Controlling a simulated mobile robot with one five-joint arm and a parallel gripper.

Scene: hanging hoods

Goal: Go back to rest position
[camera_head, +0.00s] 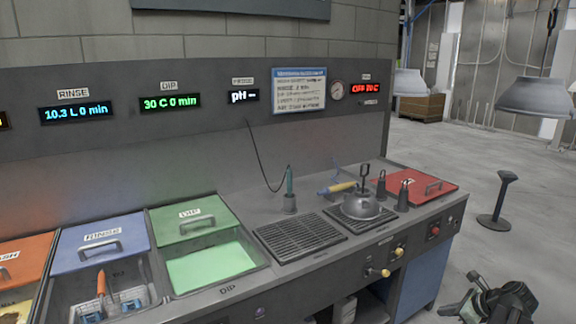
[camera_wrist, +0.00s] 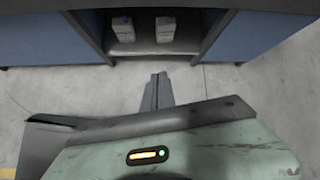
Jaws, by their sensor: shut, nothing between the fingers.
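My gripper (camera_wrist: 159,78) shows in the wrist view as two grey fingers pressed together, with nothing between them. It points toward the open bay under the bench and hangs above the bare concrete floor, touching nothing that I can see. In the head view, part of my dark arm (camera_head: 497,302) shows at the bottom right, folded low beside the bench's right end. The fingers cannot be made out clearly there.
A black stand (camera_head: 497,200) stands on open floor at right. Grey hoods (camera_head: 535,97) hang beyond.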

